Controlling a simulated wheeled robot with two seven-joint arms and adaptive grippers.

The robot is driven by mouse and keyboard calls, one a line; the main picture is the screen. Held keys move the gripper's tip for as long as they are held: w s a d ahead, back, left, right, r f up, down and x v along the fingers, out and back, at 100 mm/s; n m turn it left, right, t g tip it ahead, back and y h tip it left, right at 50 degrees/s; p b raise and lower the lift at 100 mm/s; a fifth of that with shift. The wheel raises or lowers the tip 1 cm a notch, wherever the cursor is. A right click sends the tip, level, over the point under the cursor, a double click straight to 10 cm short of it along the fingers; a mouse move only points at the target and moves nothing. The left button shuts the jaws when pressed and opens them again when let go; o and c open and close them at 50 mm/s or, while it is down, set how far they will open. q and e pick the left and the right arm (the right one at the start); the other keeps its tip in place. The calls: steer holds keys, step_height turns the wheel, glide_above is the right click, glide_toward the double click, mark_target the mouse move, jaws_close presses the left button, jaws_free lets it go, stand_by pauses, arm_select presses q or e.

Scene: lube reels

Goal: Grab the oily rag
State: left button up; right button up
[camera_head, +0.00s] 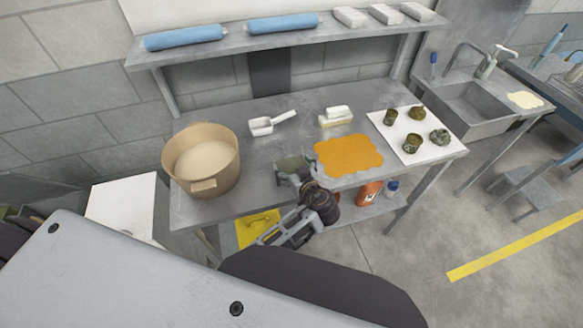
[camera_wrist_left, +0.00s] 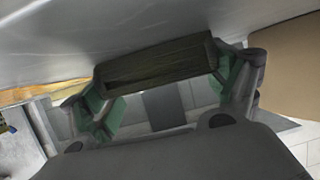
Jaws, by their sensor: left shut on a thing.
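The oily rag (camera_head: 291,162) is a dark olive piece at the front edge of the metal workbench, between the tan tub and the orange patch. In the left wrist view the rag (camera_wrist_left: 155,68) looks like a dark, streaked, folded strip lying between the green finger pads. My left gripper (camera_head: 297,177) is shut on it, and the same gripper fills the lower part of the left wrist view (camera_wrist_left: 165,95). The wrist hides part of the bench edge. I cannot tell whether the rag touches the bench. My right gripper is not in view.
A shelf (camera_head: 280,40) hangs above. An orange bottle (camera_head: 369,192) stands below.

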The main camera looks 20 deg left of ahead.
mark_target(292, 168)
arm_select(q)
step_height(292, 168, up, 10)
steer(key=b, duration=0.1)
stand_by(0.8)
stand_by(0.6)
